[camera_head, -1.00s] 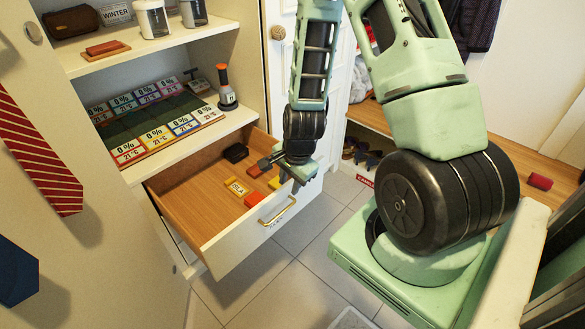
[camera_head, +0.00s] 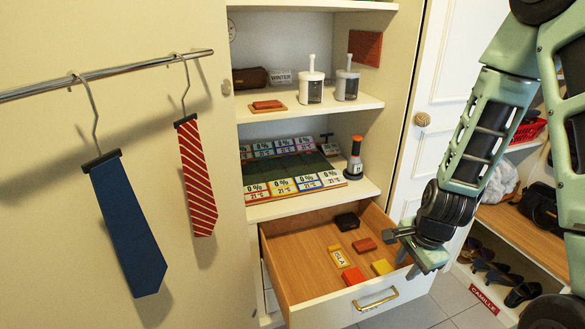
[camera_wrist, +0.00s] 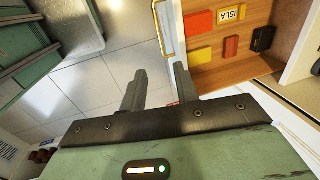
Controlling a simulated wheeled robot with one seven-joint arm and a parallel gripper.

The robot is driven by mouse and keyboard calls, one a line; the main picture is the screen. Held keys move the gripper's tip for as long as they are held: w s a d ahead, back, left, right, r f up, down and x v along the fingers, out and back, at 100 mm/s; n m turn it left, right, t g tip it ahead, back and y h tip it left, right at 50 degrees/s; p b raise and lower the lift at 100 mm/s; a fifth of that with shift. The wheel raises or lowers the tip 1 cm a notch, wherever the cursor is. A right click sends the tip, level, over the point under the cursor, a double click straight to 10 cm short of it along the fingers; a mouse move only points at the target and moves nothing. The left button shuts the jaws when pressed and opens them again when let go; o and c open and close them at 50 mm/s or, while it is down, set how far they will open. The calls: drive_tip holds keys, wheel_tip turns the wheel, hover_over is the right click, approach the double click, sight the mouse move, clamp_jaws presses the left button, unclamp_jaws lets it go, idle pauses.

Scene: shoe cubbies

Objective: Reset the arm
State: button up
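My gripper (camera_head: 404,243) hangs at the right side of the open drawer (camera_head: 289,250), near its right wall, in the head view. In the wrist view my gripper (camera_wrist: 159,84) shows two dark fingers spread apart with only floor tiles between them. It is open and empty. My arm reaches down to it from the upper right of the head view.
The drawer holds a yellow ISLA block (camera_head: 338,257), orange block (camera_head: 352,276), yellow block (camera_head: 382,267), brown block (camera_head: 364,245) and black item (camera_head: 347,221). Shelves rise above. Ties (camera_head: 126,224) hang left. An open shoe cubby (camera_head: 525,236) stands right.

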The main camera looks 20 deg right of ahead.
drive_tip(key=s+a+r+n+y+p, duration=0.1)
drive_tip(key=a+r+n, duration=0.4)
drive_tip(key=a, duration=0.3)
drive_tip(key=a+r+n+y+p, duration=0.1)
drive_tip(key=a+r+n, duration=0.5)
drive_tip(key=a, duration=0.1)
drive_tip(key=s+a+r+n+g+h+p, duration=0.1)
drive_tip(key=s+a+r+n+g+p, duration=0.1)
drive_tip(key=s+a+r+n, duration=0.8)
drive_tip(key=s+r+n, duration=0.1)
drive_tip(key=s+n, duration=0.2)
drive_tip(key=n, duration=0.1)
drive_tip(key=shift+s+a+p, duration=0.25)
drive_tip(key=shift+s+p, duration=0.05)
drive_tip(key=shift+s, duration=0.05)
